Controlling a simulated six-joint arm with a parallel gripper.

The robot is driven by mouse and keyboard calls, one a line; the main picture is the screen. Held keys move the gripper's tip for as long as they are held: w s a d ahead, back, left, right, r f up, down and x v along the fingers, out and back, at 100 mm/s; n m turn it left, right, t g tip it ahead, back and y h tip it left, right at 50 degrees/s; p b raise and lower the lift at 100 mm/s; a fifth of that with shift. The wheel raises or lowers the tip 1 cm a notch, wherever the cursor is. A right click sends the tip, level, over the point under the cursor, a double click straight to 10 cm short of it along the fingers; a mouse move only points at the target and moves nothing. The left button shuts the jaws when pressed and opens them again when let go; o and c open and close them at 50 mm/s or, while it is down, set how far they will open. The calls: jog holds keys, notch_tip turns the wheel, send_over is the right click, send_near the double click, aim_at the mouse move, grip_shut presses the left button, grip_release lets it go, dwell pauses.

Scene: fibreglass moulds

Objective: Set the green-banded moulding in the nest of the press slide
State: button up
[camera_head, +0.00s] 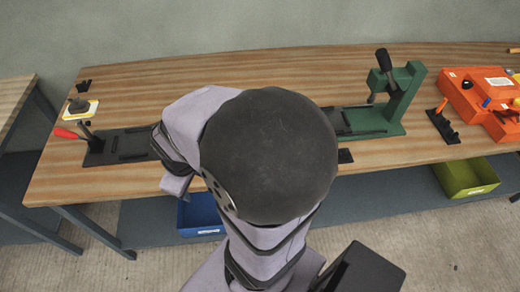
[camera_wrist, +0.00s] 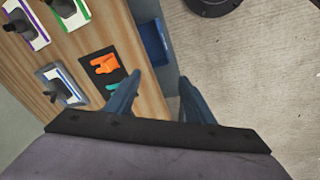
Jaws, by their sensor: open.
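In the wrist view, several pale plates with dark grey knobs lie at the upper left. One with green along its edge (camera_wrist: 70,12) looks like the green-banded moulding, cut off by the frame top. My gripper (camera_wrist: 160,78) is open and empty, its blue-grey fingers above the table's edge, apart from the plates. In the head view my arm hides the gripper and the middle of the table. The green press (camera_head: 403,95) with a black lever stands right of my arm. Its slide (camera_head: 362,121) extends left behind my arm, so I cannot see the nest fully.
A black fixture with a red handle (camera_head: 112,146) and a yellow-edged plate (camera_head: 88,112) stand at left. An orange machine (camera_head: 482,95) stands at right. In the wrist view an orange piece (camera_wrist: 104,65) lies on a black pad. Blue (camera_head: 200,214) and olive (camera_head: 467,178) bins sit below.

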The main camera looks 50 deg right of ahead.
jog(key=d+f+n+t+h+b, duration=0.1)
jog(key=d+n+t+h+b, duration=0.1)
jog(key=d+n+b, duration=0.4)
jog(key=d+f+n+t+h+b, duration=0.2)
jog(key=d+n+b, duration=0.3)
jog(key=d, duration=0.6)
jog(key=d+f+n+t+h+b, duration=0.2)
jog(key=d+n+h+b, duration=0.1)
jog(key=d+n+b, duration=0.3)
jog(key=shift+w+d+n+h+b, duration=0.15)
jog(key=shift+w+d+h+b, duration=0.05)
jog(key=shift+d+b, duration=0.5)
jog(key=shift+w+d+n+h+b, duration=0.15)
jog(key=shift+d+h+b, duration=0.05)
jog(key=shift+d+b, duration=0.5)
jog(key=f+n+b, duration=0.1)
jog(key=b, duration=0.1)
jog(key=d+f+n+t+b, duration=0.1)
jog(key=f+n+b, duration=0.1)
jog(key=b, duration=0.1)
jog(key=d+f+n+b, duration=0.1)
jog(key=b, duration=0.2)
jog(key=shift+s+f+t+h, duration=0.3)
jog(key=shift+s+f+h, duration=0.05)
jog(key=shift+s+h, duration=0.05)
jog(key=shift+s+d+f+n+t+h+b, duration=0.1)
jog(key=shift+d+f+n+t+h+b, duration=0.15)
jog(key=shift+f+n+b, duration=0.55)
jog(key=shift+r+b, duration=0.15)
jog(key=shift+b, duration=0.25)
